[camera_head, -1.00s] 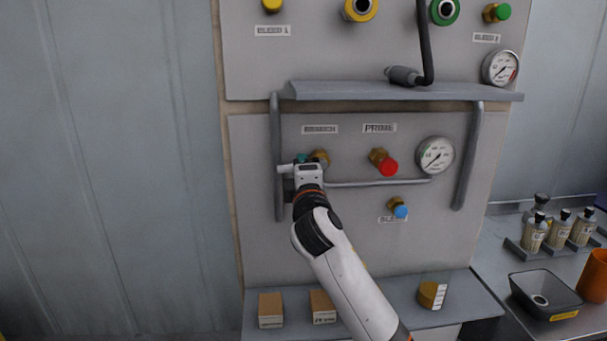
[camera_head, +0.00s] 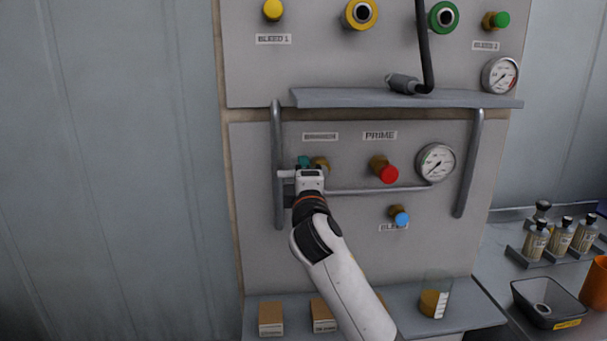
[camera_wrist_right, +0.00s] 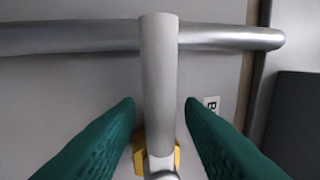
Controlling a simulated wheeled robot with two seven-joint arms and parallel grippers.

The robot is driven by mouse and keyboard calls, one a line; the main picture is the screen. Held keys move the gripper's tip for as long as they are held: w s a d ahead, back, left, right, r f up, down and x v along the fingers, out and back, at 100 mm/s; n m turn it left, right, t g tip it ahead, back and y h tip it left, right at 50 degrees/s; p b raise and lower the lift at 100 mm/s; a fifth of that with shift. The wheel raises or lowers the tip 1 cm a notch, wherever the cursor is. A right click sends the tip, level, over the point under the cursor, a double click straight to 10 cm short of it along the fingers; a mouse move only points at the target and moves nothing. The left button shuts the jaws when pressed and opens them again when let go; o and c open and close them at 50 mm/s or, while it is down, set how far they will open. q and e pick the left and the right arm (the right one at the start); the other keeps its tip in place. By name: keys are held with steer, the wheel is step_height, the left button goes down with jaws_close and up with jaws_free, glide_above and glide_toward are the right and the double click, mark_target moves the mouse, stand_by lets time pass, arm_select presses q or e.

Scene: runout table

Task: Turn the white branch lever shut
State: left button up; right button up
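The white branch lever (camera_wrist_right: 158,75) stands upright in the right wrist view, across the horizontal grey pipe (camera_wrist_right: 70,38). Its base meets a brass valve body (camera_wrist_right: 176,156) at the bottom of that view. My right gripper (camera_wrist_right: 160,103) is open, with one green finger on each side of the lever and a visible gap on both sides. In the head view my right gripper (camera_head: 304,165) is at the valve below the BRANCH label (camera_head: 320,137) and hides the lever. Part of the brass valve (camera_head: 321,164) shows beside it. My left gripper is not in view.
The red PRIME knob (camera_head: 389,174), a gauge (camera_head: 436,163) and a blue bleed knob (camera_head: 401,217) are to the right. A grey vertical bar (camera_head: 278,200) stands close to the gripper's left. A shelf (camera_head: 400,98) juts out above. A beaker (camera_head: 434,303) stands on the lower ledge.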

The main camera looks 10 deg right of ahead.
steer(key=s+f+b, duration=0.2)
steer(key=s, duration=1)
steer(key=shift+f+b, duration=0.2)
steer(key=shift+b, duration=0.1)
steer(key=shift+w, duration=0.1)
